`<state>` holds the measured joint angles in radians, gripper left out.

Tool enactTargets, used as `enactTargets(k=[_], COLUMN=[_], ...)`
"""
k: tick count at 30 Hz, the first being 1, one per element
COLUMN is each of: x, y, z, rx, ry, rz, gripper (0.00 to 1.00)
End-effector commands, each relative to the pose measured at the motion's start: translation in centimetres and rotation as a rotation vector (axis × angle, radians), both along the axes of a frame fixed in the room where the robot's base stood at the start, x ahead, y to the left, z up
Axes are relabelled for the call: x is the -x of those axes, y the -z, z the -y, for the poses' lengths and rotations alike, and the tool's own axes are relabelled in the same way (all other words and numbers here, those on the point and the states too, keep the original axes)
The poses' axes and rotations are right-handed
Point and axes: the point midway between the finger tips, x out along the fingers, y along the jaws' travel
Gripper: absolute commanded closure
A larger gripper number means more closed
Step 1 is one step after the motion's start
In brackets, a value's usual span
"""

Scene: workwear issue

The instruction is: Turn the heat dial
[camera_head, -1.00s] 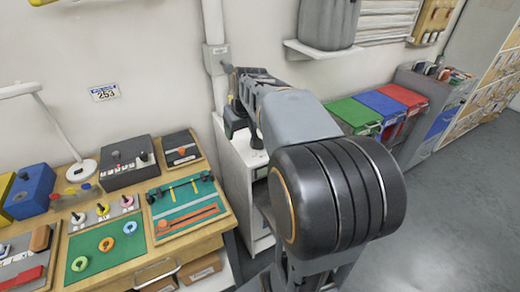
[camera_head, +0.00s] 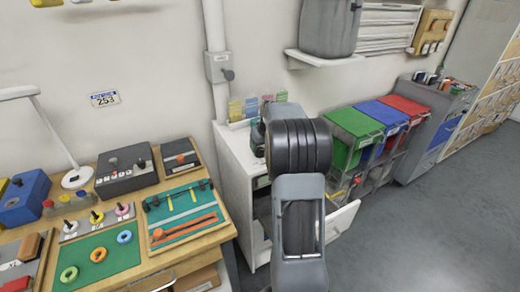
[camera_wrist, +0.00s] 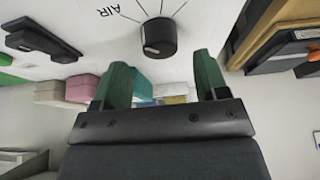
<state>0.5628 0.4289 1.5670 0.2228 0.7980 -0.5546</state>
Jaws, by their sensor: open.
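A black round dial (camera_wrist: 158,38) with a pale mark shows in the wrist view. It sits on a white surface with thin tick lines around it and the letters "AIR" beside it; no heat label can be read. My gripper (camera_wrist: 162,80) is open, with its two green fingers apart and nothing between them. The dial is beyond the fingertips, roughly in line with the gap, and appears untouched. In the head view my arm covers part of the white cabinet (camera_head: 232,160), and my gripper and the dial are hidden there.
A black handle-like part (camera_wrist: 40,40) is on the white surface left of the dial. Coloured blocks (camera_wrist: 82,88) show behind the fingers. An open white drawer (camera_head: 343,218) sticks out beside my arm. Lidded bins (camera_head: 352,124) stand right; a workbench (camera_head: 205,244) with tools stands left.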

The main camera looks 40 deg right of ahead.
Motion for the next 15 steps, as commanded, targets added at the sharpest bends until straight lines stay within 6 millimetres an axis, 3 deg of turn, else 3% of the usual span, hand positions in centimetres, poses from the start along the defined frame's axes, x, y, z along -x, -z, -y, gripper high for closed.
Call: enactTargets(k=[6,15], x=[-1.0,-1.4], y=[2.4,3.4], z=[0.1,0.1], rx=[-0.001,0.0], ry=[0.0,0.0], rz=[0.0,0.001], gripper=[0.33,0.33])
